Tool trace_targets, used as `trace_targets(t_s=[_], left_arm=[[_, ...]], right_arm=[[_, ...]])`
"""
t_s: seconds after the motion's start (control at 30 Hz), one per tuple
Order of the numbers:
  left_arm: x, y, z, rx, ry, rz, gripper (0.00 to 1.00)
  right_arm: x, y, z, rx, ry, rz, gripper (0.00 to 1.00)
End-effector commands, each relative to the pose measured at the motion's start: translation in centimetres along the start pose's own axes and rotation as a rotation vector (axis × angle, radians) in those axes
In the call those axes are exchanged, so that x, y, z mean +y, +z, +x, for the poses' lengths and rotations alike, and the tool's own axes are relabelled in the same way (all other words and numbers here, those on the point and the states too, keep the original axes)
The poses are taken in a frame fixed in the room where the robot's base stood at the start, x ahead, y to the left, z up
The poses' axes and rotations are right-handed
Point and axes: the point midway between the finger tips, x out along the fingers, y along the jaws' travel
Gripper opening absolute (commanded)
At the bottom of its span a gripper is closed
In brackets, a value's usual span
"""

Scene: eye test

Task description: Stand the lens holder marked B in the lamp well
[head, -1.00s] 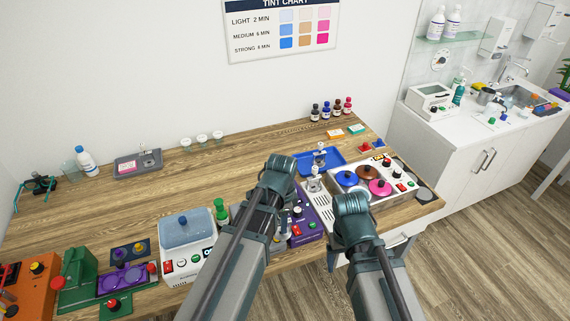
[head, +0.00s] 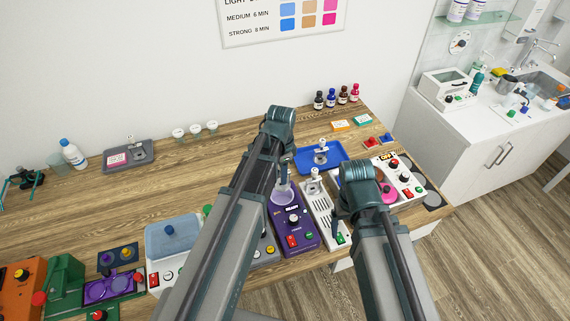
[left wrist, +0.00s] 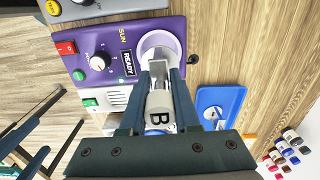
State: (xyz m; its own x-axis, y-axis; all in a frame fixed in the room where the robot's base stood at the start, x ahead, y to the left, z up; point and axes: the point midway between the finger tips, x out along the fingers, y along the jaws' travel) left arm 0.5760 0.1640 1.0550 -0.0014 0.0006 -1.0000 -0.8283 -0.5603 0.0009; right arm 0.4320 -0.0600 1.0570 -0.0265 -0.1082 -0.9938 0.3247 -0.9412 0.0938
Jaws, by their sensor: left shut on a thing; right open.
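My left gripper (left wrist: 163,75) is shut on a pale lens holder with a black B on its end (left wrist: 158,112). In the head view, my left gripper (head: 284,165) is above the purple SUN unit (head: 292,226), whose display reads READY. The unit's round white-rimmed well (left wrist: 162,40) is right at the holder's far end in the left wrist view. The fingers and holder cover part of the well, so I cannot tell whether the holder is inside it. My right gripper (head: 341,207) is open, by the white slotted unit, its fingertips partly hidden.
A blue tray (left wrist: 232,96) with another holder lies beyond the purple unit. A white slotted unit (head: 321,212) stands to its right, and a lidded blue-white bath (head: 172,240) to its left. Small bottles (head: 332,98) stand at the back. The table's middle left is clear.

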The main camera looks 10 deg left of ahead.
Motion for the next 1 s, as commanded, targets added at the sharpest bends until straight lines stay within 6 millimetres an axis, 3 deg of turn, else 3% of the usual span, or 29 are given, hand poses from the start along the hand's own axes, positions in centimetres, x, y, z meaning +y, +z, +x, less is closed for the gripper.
trace_targets(t_s=[0.47,1.0], left_arm=[[0.0,0.0,1.3,0.000,0.000,0.000,0.00],[0.0,0.0,6.3,0.000,0.000,0.000,0.00]], right_arm=[[-0.1,-0.1,1.3,0.000,0.000,-0.001,0.85],[-0.6,-0.3,6.3,0.000,0.001,-0.003,0.85]])
